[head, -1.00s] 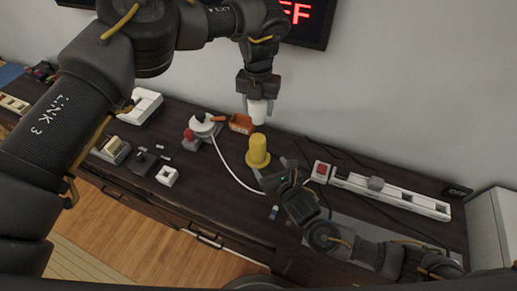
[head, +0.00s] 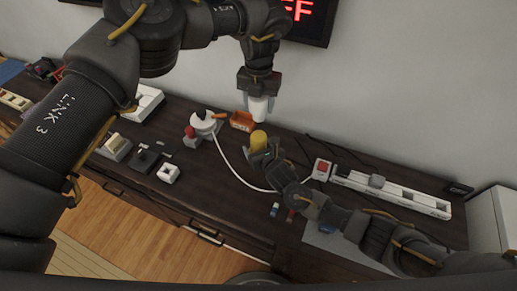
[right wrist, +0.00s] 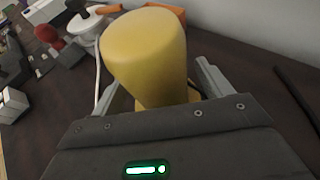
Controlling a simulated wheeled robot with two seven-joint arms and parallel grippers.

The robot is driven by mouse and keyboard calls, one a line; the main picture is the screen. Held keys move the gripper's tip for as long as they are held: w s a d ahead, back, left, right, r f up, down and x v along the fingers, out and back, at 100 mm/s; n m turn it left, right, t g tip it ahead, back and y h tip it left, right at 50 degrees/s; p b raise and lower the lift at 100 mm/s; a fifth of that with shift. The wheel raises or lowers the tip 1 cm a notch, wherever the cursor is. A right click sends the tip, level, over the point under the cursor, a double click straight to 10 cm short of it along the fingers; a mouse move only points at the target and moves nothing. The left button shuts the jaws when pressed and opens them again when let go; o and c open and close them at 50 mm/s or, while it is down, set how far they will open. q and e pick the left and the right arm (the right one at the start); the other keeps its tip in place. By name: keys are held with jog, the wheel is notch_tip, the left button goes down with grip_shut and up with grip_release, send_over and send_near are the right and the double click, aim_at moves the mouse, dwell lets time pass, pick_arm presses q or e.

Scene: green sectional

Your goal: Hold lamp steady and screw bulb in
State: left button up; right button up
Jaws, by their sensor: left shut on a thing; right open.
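The yellow lamp (head: 259,139) stands upright on the dark table, a rounded column on a wider base; in the right wrist view it fills the upper middle (right wrist: 148,50). My left gripper (head: 259,96) points down above and behind the lamp, shut on a white bulb (head: 258,110). The bulb is apart from the lamp in the head view. My right gripper (head: 262,155) is open at the lamp's near side, with one finger on each side of it in the right wrist view. Whether the fingers touch the lamp cannot be told. The lamp's base is partly hidden.
A white round device (head: 203,124) and a red knob (head: 190,132) are to the left. A white power strip (head: 385,188) with a red switch (head: 321,168) lies right, and a white cable loops across the front.

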aim_at(259, 119)
pick_arm(q)
jog(key=shift+s, duration=0.15)
pick_arm(e)
jog(key=c, duration=1.5)
pick_arm(q)
jog(key=shift+f, duration=2.45)
pick_arm(e)
jog(key=shift+o, duration=0.2)
pick_arm(q)
jog(key=shift+f, duration=0.9)
jog(key=shift+f, duration=0.55)
